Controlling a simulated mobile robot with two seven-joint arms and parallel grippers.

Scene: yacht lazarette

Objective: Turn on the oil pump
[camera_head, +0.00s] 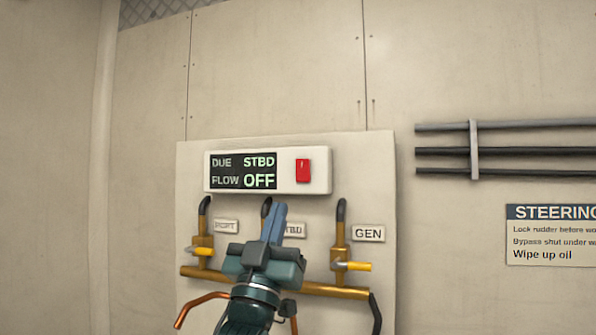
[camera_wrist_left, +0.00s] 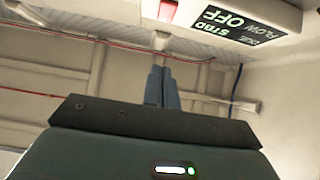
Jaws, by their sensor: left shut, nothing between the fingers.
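The pump control box (camera_head: 316,184) is on the wall panel. Its dark display (camera_head: 242,171) reads "DUE STBD" and "FLOW OFF". A red rocker switch (camera_head: 302,170) sits on the box right of the display. In the left wrist view the switch (camera_wrist_left: 167,10) is at the top edge and the display (camera_wrist_left: 232,24) appears upside down. My left gripper (camera_head: 279,208) is shut and empty, its blue fingers pointing up just below the box, left of the switch in the head view. The fingers (camera_wrist_left: 162,87) also show in the left wrist view. My right gripper is not in view.
Below the box, a brass manifold (camera_head: 325,290) carries valves with yellow handles; the one at right (camera_head: 357,266) is by the GEN label (camera_head: 368,233). My left gripper hides much of the middle valve. Pipes (camera_head: 500,152) and a steering sign (camera_head: 550,235) are at right.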

